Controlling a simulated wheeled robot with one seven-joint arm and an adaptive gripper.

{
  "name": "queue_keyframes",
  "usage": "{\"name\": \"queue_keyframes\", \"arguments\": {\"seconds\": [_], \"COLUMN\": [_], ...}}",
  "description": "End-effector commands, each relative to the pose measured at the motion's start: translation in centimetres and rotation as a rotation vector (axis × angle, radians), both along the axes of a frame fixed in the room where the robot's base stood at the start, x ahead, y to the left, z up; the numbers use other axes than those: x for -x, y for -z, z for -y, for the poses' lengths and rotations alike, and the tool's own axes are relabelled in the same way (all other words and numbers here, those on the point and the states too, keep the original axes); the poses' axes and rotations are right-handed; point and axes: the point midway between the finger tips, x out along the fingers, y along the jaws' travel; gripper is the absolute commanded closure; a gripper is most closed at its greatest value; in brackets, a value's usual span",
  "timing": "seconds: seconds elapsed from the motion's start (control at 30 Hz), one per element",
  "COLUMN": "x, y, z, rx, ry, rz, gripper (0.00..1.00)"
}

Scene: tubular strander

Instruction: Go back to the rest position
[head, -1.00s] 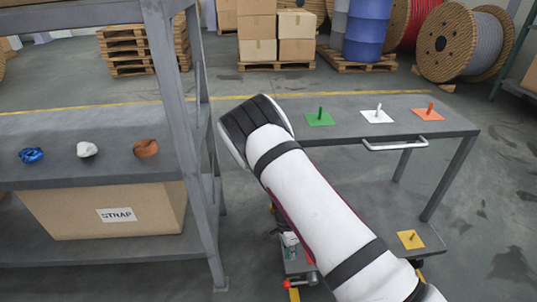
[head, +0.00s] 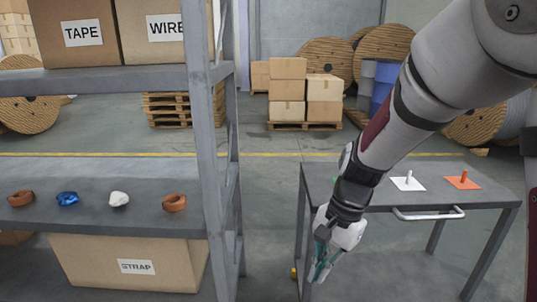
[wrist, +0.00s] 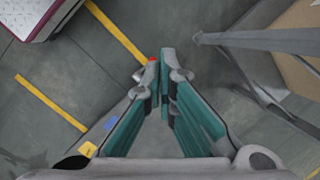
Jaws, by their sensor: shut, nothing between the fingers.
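My gripper (head: 322,268) hangs low in front of the grey trolley in the head view, pointing down, with nothing held. In the wrist view my gripper (wrist: 160,72) shows its two green-faced fingers meeting at the tips. The trolley (head: 352,250) has a white plate with a peg (head: 408,183) and an orange plate with a peg (head: 463,180) on top. My arm hides most of the green plate at its left end.
A shelf rack (head: 215,150) stands at the left. Its middle shelf holds a brown coil (head: 21,198), a blue coil (head: 67,198), a white coil (head: 119,198) and an orange coil (head: 174,203). A STRAP box (head: 130,265) sits below.

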Motion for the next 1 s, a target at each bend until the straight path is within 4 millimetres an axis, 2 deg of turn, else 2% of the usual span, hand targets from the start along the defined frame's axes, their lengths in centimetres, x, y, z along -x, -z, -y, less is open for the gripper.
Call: {"name": "queue_keyframes", "arguments": {"seconds": [0.03,0.2,0.4,0.53,0.7,1.0], "x": [1.2,6.0,12.1,16.3,20.9,26.1], "y": [-1.9,-6.6,-10.5,-11.9,-12.7,-12.5], "z": [0.4,1.5,3.3,4.5,6.0,7.8], "rx": [-0.012,-0.026,-0.004,0.030,0.088,0.177], "ry": [-0.037,-0.189,-0.359,-0.465,-0.576,-0.692], "rz": [0.023,0.079,0.143,0.178,0.208,0.228], "gripper": [1.00,1.00,1.00,1.00,1.00,1.00]}}
